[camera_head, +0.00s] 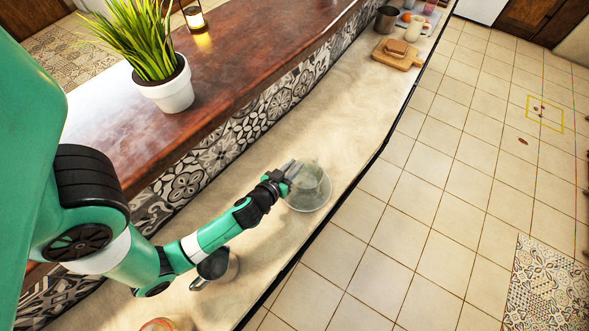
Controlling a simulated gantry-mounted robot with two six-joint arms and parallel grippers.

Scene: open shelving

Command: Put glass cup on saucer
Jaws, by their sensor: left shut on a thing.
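A clear glass cup (309,177) is held at the end of my left arm. My left gripper (292,172) is shut on the cup from its left side. The transparent, round saucer (318,205) lies on the pale counter, and its rim shows around and below the cup. The cup appears over the saucer in the head view; I cannot tell whether it touches it. My right gripper is not in view.
A metal cup (218,265) stands on the counter under my left arm. A potted plant (170,92) and a lantern (194,16) are on the raised wooden bar. A wooden board (398,56) lies at the far counter end. The counter between is clear.

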